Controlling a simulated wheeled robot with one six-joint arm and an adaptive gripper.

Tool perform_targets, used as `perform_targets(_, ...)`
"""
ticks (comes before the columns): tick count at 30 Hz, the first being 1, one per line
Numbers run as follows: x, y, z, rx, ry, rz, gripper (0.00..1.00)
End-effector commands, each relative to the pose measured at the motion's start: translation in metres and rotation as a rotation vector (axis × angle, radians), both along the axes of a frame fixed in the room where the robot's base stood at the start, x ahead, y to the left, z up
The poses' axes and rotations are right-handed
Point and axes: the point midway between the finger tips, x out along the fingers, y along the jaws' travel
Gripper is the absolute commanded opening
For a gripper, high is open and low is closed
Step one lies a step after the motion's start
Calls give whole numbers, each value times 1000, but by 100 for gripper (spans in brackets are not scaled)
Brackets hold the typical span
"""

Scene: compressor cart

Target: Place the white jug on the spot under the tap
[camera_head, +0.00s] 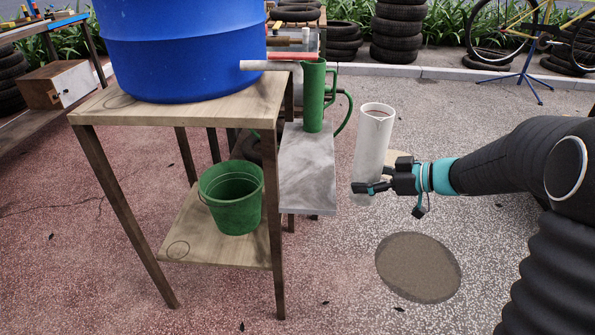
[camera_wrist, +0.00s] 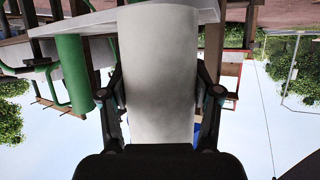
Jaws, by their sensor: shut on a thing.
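The white jug (camera_head: 372,145) is upright in the air, right of the grey shelf (camera_head: 308,180). My gripper (camera_head: 368,188) is shut around its lower part; the wrist view shows the jug (camera_wrist: 158,60) between both fingers (camera_wrist: 160,92).
The barrel stands on a wooden table (camera_head: 130,108). A green bucket (camera_head: 232,198) sits on its lower shelf. The front part of the grey shelf is bare. A round brown patch (camera_head: 418,268) lies on the ground below my gripper. Tyres (camera_head: 398,30) and a bicycle are farther back.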

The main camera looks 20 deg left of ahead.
Motion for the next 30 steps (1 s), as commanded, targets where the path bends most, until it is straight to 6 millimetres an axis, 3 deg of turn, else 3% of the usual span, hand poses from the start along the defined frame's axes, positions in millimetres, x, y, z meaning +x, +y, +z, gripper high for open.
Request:
perform_targets(5,-6,11,8,0,0,43,0)
perform_targets(15,5,86,7,1,0,43,0)
perform_targets(21,12,121,7,1,-2,41,0)
perform_targets(30,15,139,8,1,0,38,0)
